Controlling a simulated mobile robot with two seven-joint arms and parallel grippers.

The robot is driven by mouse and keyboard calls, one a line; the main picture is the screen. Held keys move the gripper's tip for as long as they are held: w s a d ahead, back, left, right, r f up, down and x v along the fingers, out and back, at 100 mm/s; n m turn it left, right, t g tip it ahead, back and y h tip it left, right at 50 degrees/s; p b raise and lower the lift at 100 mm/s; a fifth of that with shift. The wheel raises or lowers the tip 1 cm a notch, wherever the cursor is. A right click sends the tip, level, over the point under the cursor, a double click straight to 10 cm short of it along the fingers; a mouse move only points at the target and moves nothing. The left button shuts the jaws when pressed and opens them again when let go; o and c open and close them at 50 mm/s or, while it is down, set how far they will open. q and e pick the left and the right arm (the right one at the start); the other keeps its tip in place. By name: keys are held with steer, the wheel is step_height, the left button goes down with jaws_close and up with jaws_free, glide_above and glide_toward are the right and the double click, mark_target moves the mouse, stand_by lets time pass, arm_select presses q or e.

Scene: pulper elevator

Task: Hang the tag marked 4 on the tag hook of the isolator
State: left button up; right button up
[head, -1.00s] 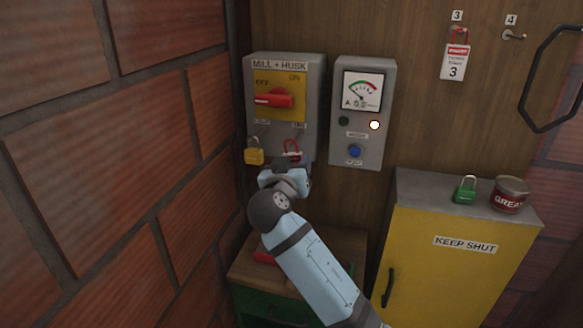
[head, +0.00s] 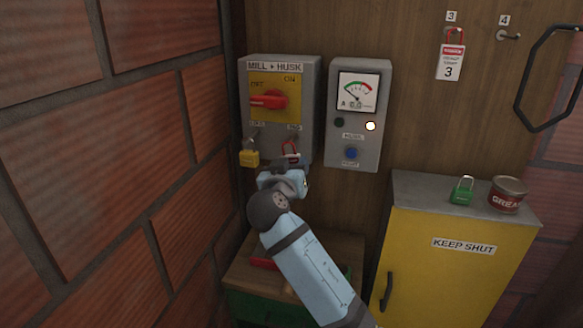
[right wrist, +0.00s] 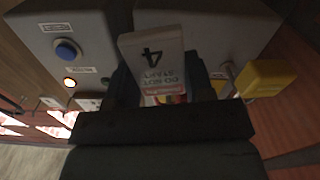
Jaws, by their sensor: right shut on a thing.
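The isolator (head: 309,95) is a grey box marked MILL + HUSK with a red handle turned toward OFF. My right gripper (head: 290,164) is just below its lower right part, by the TAG label (head: 293,127). In the right wrist view the gripper (right wrist: 163,88) is shut on the white and red tag marked 4 (right wrist: 152,62), which appears upside down. The tag's red loop (head: 291,147) shows above the gripper, close under the TAG label. Whether the loop is around the tag hook or only beside it, I cannot tell. My left gripper is not in view.
A meter box (head: 369,140) is close on the right. Tag 3 (head: 451,62) hangs beside an empty hook 4 (head: 508,36). A green padlock (head: 462,190) and can (head: 507,196) stand on the yellow cabinet.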

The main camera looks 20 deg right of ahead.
steer(key=o, duration=1)
steer(key=shift+s+a, duration=0.1)
